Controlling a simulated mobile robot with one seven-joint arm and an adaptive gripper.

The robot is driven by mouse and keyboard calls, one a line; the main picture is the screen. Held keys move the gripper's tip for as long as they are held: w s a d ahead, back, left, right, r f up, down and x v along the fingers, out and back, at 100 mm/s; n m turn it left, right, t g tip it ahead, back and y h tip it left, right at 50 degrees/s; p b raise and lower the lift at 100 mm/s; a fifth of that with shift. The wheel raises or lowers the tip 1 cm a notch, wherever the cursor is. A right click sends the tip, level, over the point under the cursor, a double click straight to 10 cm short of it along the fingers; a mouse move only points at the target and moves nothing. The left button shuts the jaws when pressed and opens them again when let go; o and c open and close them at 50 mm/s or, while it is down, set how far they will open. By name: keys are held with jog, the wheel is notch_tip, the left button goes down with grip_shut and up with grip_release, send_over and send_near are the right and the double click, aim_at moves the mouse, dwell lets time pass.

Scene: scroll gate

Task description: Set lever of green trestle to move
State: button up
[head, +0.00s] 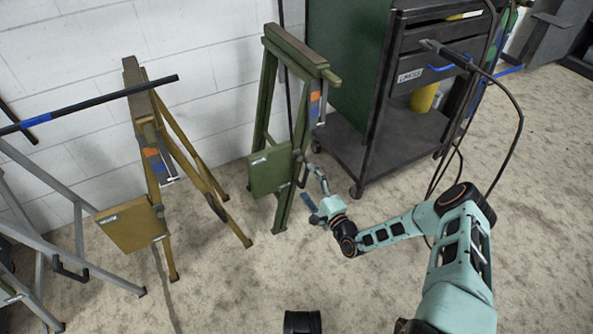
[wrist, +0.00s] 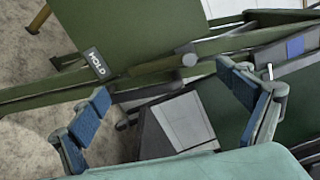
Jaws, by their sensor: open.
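The green trestle (head: 268,100) stands upright against the white wall in the head view. A green panel (head: 270,170) with a small label hangs low on its front. In the wrist view the panel (wrist: 120,25) is close and tilted, and its label (wrist: 94,63) reads HOLD. A dark hooked piece (head: 303,174), perhaps the lever, shows beside the panel; its setting cannot be told. My gripper (head: 309,188) is open just right of the panel. In the wrist view my gripper (wrist: 167,97) has its blue-padded fingers spread below a green bar with a round grey end (wrist: 189,59). Nothing is clearly held.
A yellow-brown trestle (head: 147,120) and a grey trestle (head: 45,185) stand to the left, with a dark bar (head: 110,95) across them. A dark wheeled cart (head: 375,150) with hanging cables stands close on the right. Floor in front is mostly clear, except a black cylinder (head: 302,321).

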aim_at(297, 168)
jog(key=b+x, duration=0.2)
jog(key=x, duration=0.4)
jog(key=shift+a+f, duration=0.1)
jog(key=shift+f, duration=0.05)
jog(key=shift+x, duration=0.75)
jog(key=shift+c, duration=0.4)
jog(key=c, duration=1.6)
jog(key=shift+c, duration=0.2)
